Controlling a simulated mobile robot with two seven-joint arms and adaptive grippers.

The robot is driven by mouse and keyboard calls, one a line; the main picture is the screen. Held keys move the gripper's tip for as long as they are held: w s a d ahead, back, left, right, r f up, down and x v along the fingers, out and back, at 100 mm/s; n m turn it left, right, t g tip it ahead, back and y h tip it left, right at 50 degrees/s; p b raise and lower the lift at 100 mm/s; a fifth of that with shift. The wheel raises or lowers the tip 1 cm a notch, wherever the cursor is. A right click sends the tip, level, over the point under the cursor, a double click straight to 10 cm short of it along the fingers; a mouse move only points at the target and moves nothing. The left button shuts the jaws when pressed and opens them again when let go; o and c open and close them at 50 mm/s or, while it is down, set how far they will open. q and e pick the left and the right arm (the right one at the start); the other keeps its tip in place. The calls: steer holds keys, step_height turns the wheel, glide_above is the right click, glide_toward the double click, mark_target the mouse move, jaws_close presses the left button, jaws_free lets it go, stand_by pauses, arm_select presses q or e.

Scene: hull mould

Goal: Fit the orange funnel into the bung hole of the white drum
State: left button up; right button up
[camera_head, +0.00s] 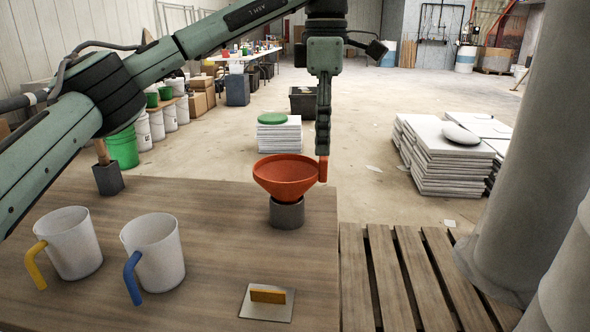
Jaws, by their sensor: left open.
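The orange funnel (286,176) stands upright, wide mouth up, in a short grey cylindrical holder (287,213) near the right edge of the wooden table. The funnel's spout is hidden in the holder. The white drum with its bung hole cannot be made out for certain. My right gripper is not in view.
Two white jugs (68,243) (154,254) and a trowel-like plate with an orange handle (267,301) are on the table (200,205). A slatted wooden pallet (405,270) lies to the right.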

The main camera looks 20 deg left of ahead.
mark_target(320, 160)
arm_select(q)
steer(key=shift+a+f, duration=0.2)
steer(key=shift+a, duration=0.05)
step_height(320, 160, down, 5)
steer(key=shift+s+r, duration=0.1)
steer(key=shift+s, duration=0.05)
step_height(320, 160, down, 6)
steer(key=shift+d+f, duration=0.1)
steer(key=shift+f, duration=0.15)
jaws_close()
stand_by(0.4)
